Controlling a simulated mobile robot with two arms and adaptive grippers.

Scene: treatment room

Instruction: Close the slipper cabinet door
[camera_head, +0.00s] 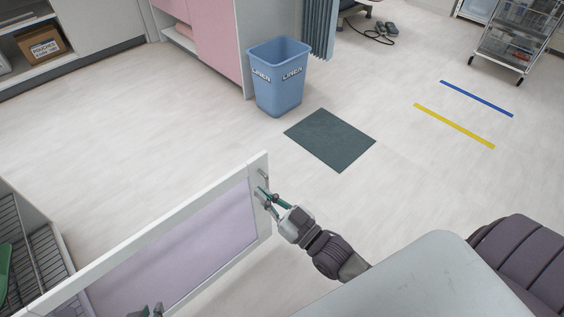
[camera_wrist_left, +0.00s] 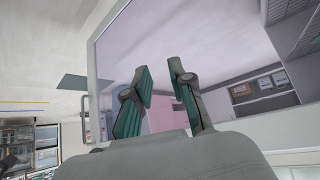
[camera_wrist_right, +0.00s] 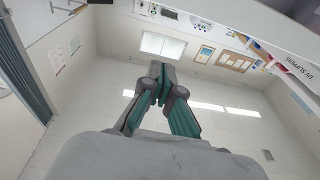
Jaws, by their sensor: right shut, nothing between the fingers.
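The slipper cabinet door (camera_head: 190,245), a white frame around a lilac panel, stands swung open in the head view. The cabinet (camera_head: 18,200), with wire racks inside, is at the left edge. A small grey handle (camera_head: 262,174) is near the door's free end. My right gripper (camera_head: 263,193) is shut and empty at that end, by the handle; I cannot tell whether it touches. It also shows in the right wrist view (camera_wrist_right: 160,78). My left gripper (camera_head: 150,311) is cut off at the bottom edge. The left wrist view shows it open (camera_wrist_left: 158,72) before the door panel (camera_wrist_left: 215,45).
A green item (camera_head: 5,268) is in the cabinet. A blue linen bin (camera_head: 278,90) and a dark mat (camera_head: 330,139) are beyond the door. The floor around the door's free end is clear.

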